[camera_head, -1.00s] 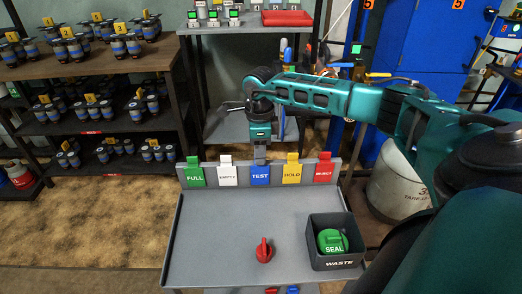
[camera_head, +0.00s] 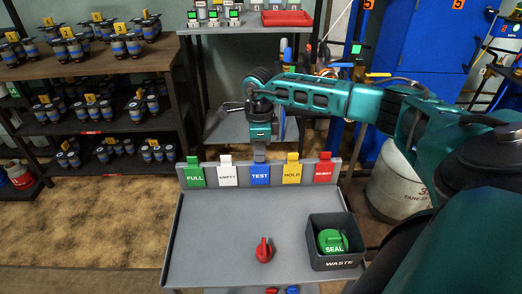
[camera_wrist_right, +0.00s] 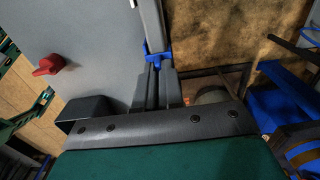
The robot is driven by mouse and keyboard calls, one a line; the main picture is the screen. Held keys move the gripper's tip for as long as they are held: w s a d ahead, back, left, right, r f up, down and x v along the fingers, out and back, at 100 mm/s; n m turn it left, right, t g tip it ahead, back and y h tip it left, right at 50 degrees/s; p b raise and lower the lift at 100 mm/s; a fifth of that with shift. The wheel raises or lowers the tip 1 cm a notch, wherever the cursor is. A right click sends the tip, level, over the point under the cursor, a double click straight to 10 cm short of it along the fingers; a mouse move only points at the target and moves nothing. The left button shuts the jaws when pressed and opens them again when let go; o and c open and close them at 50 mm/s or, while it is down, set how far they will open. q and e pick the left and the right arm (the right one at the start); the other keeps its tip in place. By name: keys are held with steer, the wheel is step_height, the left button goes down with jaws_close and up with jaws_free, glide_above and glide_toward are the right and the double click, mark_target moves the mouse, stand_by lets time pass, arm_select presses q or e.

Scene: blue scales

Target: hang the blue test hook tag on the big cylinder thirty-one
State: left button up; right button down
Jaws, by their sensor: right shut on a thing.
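The blue TEST tag (camera_head: 260,175) hangs in the middle of the row on the raised back rail of the grey work table. My right gripper (camera_head: 260,153) is directly above it, pointing down. In the right wrist view the fingertips (camera_wrist_right: 157,68) are shut on the blue tag's hook (camera_wrist_right: 156,52) at the rail. A big pale cylinder (camera_head: 398,187) stands on the floor right of the table, partly hidden by my right arm. Its marking starts with a 3; the rest is hidden. My left gripper is not in view.
Green FULL (camera_head: 195,176), white EMPTY (camera_head: 227,176), yellow HOLD (camera_head: 292,174) and red REJECT (camera_head: 324,172) tags flank it. A WASTE bin (camera_head: 338,265) holding a green SEAL piece (camera_head: 332,241) and a red knob-like piece (camera_head: 264,250) are on the table (camera_head: 215,235).

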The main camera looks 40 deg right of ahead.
steer(key=shift+r+p, duration=1.7)
steer(key=shift+r, duration=0.35)
